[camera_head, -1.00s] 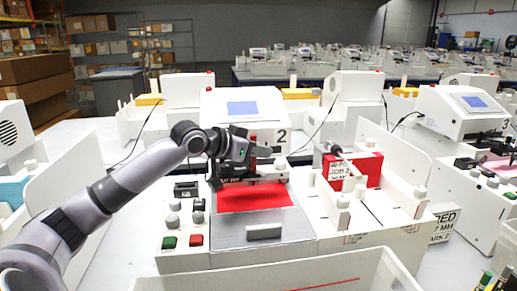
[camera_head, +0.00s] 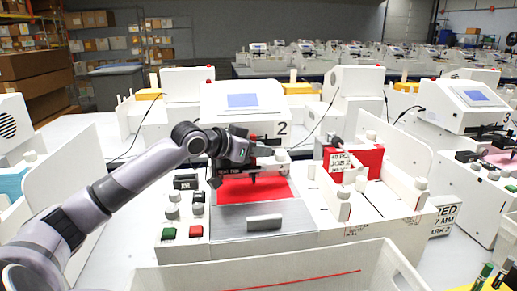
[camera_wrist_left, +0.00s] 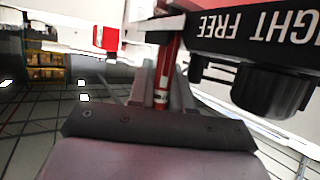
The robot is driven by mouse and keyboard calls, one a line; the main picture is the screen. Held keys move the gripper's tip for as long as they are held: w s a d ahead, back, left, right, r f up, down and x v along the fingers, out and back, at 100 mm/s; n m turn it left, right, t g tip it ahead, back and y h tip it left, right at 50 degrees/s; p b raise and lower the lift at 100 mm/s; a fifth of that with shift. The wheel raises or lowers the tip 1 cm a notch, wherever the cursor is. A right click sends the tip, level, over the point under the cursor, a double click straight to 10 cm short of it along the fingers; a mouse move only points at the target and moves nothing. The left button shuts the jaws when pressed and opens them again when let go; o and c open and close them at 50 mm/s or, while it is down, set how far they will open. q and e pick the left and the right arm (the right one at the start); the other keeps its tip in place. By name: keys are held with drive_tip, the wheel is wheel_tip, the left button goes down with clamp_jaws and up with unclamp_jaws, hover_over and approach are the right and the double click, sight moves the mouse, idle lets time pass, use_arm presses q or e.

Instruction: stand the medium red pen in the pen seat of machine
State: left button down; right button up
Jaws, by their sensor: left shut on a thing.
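The machine numbered 2 (camera_head: 215,128) stands in the middle, with a red sheet (camera_head: 275,188) on its bed. My left gripper (camera_head: 262,150) is over the back of this sheet, in front of the machine's head. In the left wrist view, my left gripper (camera_wrist_left: 160,92) is shut on the medium red pen (camera_wrist_left: 163,72), which looks about upright. A black lettered bar (camera_wrist_left: 255,28) with a dark round knob is close beside the pen. The pen's lower end and the pen seat are hidden, so I cannot tell whether they touch. My right gripper is out of view.
A red block (camera_head: 368,160) with a job label stands right of the bed. Buttons and knobs (camera_head: 195,231) line the bed's left side.

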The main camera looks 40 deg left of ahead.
use_arm(q)
drive_tip(key=shift+f, duration=0.35)
drive_tip(key=c, duration=1)
unclamp_jaws()
drive_tip(key=shift+r, duration=0.15)
drive_tip(key=shift+o, duration=0.2)
drive_tip(key=shift+s, duration=0.1)
drive_tip(key=shift+s+a, duration=0.15)
drive_tip(key=shift+s, duration=0.05)
drive_tip(key=shift+s+b, duration=0.3)
drive_tip(key=shift+b, duration=0.1)
drive_tip(key=d+b+v, duration=0.1)
drive_tip(key=b+v, duration=0.1)
drive_tip(key=v, duration=0.4)
drive_tip(key=shift+r, duration=0.3)
drive_tip(key=shift+a, duration=0.1)
